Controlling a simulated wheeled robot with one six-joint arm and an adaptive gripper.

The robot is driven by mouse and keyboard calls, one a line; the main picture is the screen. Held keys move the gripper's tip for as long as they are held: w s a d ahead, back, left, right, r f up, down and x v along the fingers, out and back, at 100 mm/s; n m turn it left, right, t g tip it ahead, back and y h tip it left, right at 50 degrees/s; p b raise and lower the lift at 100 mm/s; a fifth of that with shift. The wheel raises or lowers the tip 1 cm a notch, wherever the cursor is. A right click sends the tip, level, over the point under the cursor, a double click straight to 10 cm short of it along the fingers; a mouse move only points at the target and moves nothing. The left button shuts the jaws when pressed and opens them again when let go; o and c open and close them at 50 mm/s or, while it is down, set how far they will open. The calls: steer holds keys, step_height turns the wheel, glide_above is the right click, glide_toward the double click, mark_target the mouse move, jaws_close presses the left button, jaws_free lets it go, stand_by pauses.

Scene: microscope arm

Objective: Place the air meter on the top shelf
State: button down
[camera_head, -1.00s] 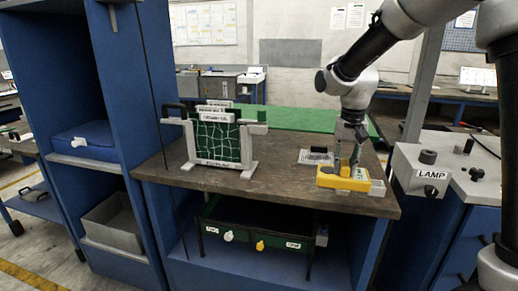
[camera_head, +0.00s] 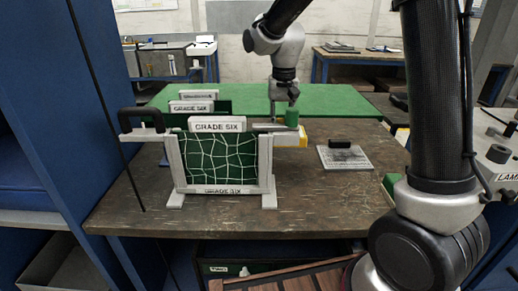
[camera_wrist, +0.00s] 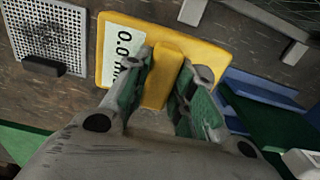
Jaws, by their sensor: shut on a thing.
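The yellow air meter (camera_head: 291,136) shows partly behind the right end of the front GRADE SIX frame. In the wrist view the air meter (camera_wrist: 218,55) is a yellow block with a pale display reading "0.0" and a raised middle ridge. My gripper (camera_head: 288,112) is shut on that ridge; the gripper also shows in the wrist view (camera_wrist: 163,85), with one green-padded finger on each side. Whether the meter touches the tabletop is unclear. A blue shelf unit (camera_head: 100,90) stands at the left; which of its shelves is the top one cannot be told.
The GRADE SIX frame (camera_head: 226,191) with green netting stands on the worn table (camera_head: 310,205), with similar labelled frames behind it. A perforated grey plate with a black handle (camera_head: 345,157) lies to the right. A LAMP box (camera_head: 503,160) is at the right edge. The front right tabletop is clear.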

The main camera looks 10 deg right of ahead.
steer(key=f, duration=0.3)
steer(key=w+f, duration=0.1)
steer(key=f, duration=0.1)
steer(key=shift+a+f, duration=0.35)
steer(key=shift+f, duration=2.1)
steer(key=shift+f, duration=0.1)
steer(key=c, duration=1.2)
jaws_free()
